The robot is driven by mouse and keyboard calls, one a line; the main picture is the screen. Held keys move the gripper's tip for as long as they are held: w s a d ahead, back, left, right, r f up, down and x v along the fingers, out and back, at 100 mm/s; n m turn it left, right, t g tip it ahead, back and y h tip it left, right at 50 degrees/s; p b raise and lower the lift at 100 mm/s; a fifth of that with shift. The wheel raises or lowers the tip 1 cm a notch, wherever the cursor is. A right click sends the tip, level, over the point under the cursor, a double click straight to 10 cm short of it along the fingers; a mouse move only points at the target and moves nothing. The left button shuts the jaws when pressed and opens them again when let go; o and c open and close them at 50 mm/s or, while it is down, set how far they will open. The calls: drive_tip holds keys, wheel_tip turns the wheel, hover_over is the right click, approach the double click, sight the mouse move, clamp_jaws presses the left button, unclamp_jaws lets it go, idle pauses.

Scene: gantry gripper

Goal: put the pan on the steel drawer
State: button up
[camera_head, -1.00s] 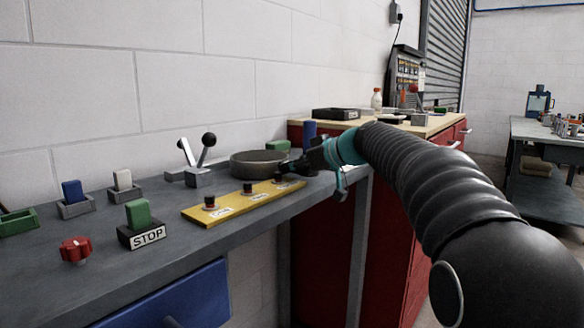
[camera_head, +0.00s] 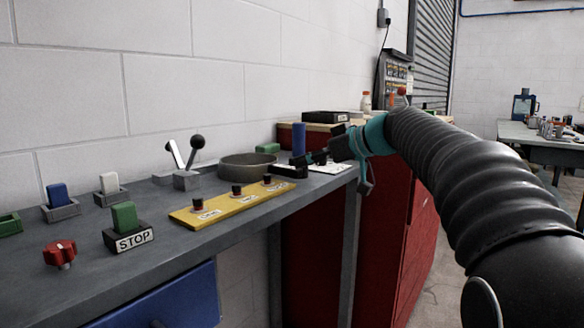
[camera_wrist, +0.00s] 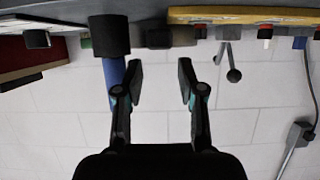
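The pan (camera_head: 248,167) is a round, shallow grey dish lying on the grey bench. A dark piece that looks like its handle (camera_head: 288,171) points right, towards my gripper. My gripper (camera_head: 320,157) is to the right of the pan, near the bench's far end. In the wrist view, which is upside down, its two fingers (camera_wrist: 160,80) are apart with nothing between them. A black cylinder (camera_wrist: 109,35), perhaps the handle, is beside the left finger there. A blue drawer (camera_head: 175,300) sits under the bench; I cannot tell which drawer is the steel one.
A yellow button panel (camera_head: 225,204), a STOP block (camera_head: 128,238), a red knob (camera_head: 60,254) and levers (camera_head: 186,165) stand on the bench. A blue cylinder (camera_head: 299,138) stands behind my gripper. A red cabinet (camera_head: 385,240) is at right. The wall is close behind.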

drive_tip(key=v, duration=0.3)
drive_tip(key=shift+s+d+r, duration=0.1)
drive_tip(key=shift+s+d, duration=0.05)
drive_tip(key=s+f+m+g+h, duration=0.1)
drive_tip(key=s+f+m+h, duration=0.4)
drive_tip(key=s+f, duration=0.7)
drive_tip(key=s, duration=0.4)
drive_tip(key=shift+d+f+g, duration=0.15)
drive_tip(key=shift+d+g, duration=0.1)
drive_tip(key=shift+g, duration=0.05)
drive_tip(key=shift+o, duration=0.3)
drive_tip(key=s+d+f+m+h, duration=0.2)
drive_tip(key=s+d+f+h, duration=0.1)
drive_tip(key=s+f, duration=0.6)
drive_tip(key=s+d+f+m+g+h, duration=0.1)
drive_tip(key=s+d+f+m+h, duration=0.1)
drive_tip(key=s+f, duration=0.7)
drive_tip(key=shift+s+d+m+h, duration=0.35)
drive_tip(key=shift+d+m+h, duration=0.05)
drive_tip(key=shift+d+m, duration=0.35)
drive_tip(key=shift+a, duration=0.1)
